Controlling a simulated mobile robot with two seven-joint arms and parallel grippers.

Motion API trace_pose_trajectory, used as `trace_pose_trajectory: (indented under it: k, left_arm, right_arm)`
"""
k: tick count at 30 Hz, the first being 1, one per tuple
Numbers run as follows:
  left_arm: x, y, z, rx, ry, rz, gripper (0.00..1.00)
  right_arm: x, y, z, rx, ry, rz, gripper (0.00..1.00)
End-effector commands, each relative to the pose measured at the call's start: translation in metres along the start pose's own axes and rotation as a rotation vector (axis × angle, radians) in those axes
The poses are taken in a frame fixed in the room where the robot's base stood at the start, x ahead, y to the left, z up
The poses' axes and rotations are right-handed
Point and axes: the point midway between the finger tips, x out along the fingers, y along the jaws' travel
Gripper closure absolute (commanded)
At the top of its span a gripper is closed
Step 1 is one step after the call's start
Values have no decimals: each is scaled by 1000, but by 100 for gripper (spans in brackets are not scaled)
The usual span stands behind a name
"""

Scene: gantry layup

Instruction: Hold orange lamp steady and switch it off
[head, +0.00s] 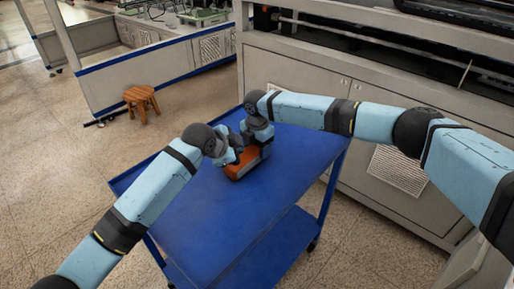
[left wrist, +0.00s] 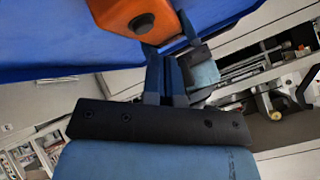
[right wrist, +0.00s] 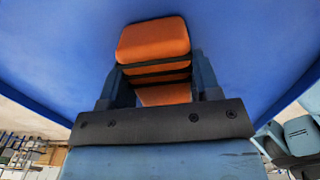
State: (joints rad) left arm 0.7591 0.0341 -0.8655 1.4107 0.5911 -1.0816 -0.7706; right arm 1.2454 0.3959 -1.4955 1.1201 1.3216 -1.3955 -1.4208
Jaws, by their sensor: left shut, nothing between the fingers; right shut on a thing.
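The orange lamp (head: 243,166) lies on the blue cart top, partly hidden by my grippers. My right gripper (head: 258,144) is shut on the lamp; in the right wrist view the lamp's orange body with dark bands (right wrist: 153,40) sits between its fingers (right wrist: 158,72). My left gripper (head: 230,156) is shut and empty, close beside the lamp. In the left wrist view its fingers (left wrist: 166,62) are close to a dark round button (left wrist: 141,23) on the lamp's orange end (left wrist: 108,14). I cannot tell whether they touch it, or whether the lamp is lit.
The blue cart top (head: 205,220) is otherwise clear, with a lower shelf (head: 275,250). A grey machine cabinet (head: 290,80) stands close behind it. A wooden stool (head: 141,100) is on the floor at the left, near a low blue-edged partition.

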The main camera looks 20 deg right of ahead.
Motion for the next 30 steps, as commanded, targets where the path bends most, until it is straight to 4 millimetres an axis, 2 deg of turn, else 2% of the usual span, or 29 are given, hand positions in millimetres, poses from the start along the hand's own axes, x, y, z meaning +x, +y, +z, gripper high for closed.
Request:
trace_pose_trajectory:
  k: [15, 26, 27, 30]
  left_arm:
    - [-35, -26, -25, 0, 0, 0, 100]
    - [-37, -27, -27, 0, 0, 0, 100]
    - [-37, -27, -27, 0, 0, 0, 100]
    - [-37, -27, -27, 0, 0, 0, 100]
  right_arm:
    - [0, 0, 0, 0, 0, 1, 72]
    - [0, 0, 0, 0, 0, 1, 72]
    - [0, 0, 0, 0, 0, 1, 36]
    - [0, 0, 0, 0, 0, 0, 13]
